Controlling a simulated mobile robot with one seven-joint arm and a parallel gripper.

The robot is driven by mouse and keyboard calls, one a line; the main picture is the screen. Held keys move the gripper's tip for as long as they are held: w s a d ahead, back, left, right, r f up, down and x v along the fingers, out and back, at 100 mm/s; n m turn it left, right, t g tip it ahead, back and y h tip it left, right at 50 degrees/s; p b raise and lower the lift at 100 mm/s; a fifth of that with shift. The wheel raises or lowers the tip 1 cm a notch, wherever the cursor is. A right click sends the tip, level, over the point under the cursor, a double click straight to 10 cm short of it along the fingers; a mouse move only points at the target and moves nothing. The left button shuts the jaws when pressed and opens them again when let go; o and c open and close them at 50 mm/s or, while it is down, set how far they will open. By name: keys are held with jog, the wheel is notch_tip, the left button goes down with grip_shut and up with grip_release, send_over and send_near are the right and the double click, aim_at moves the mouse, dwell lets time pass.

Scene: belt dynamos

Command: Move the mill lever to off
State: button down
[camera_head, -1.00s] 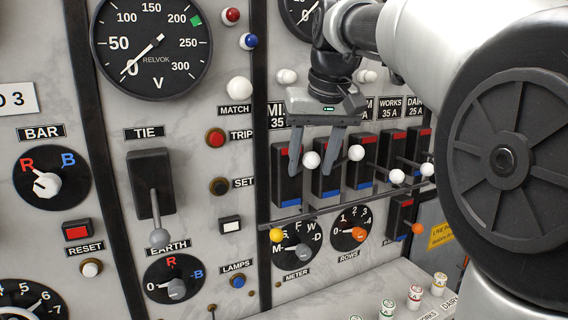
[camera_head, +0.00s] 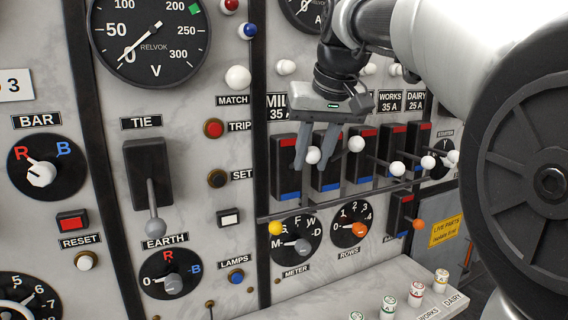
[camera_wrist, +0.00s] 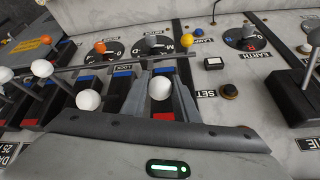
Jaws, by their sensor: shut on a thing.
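The mill switch (camera_head: 285,180) is the leftmost of a row of dark switch boxes, with a red band at the top and a blue band at the bottom. Its lever ends in a white knob (camera_head: 313,155) that sticks out toward the camera. My gripper (camera_head: 311,164) comes down from above and is shut on this knob, one finger on each side. In the wrist view the white knob (camera_wrist: 160,88) shows between my fingers (camera_wrist: 162,77). The lever's stem is mostly hidden. The MILL label is partly covered by my gripper.
Neighbouring levers with white knobs (camera_head: 356,144) stand close on the right, the nearest just beside my gripper. A thin horizontal bar (camera_head: 345,204) runs below the switches, with a yellow knob (camera_head: 276,228) at its left. A ledge with small labelled pegs (camera_head: 388,304) lies below.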

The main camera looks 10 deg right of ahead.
notch_tip(320, 180, down, 6)
jog(key=s+t+y+b, duration=0.1)
jog(key=t+b, duration=0.3)
jog(key=b, duration=0.9)
jog(key=shift+s+d, duration=0.25)
jog(key=shift+b, duration=0.3)
jog(key=c, duration=1.4)
grip_release()
jog(key=shift+r, duration=0.15)
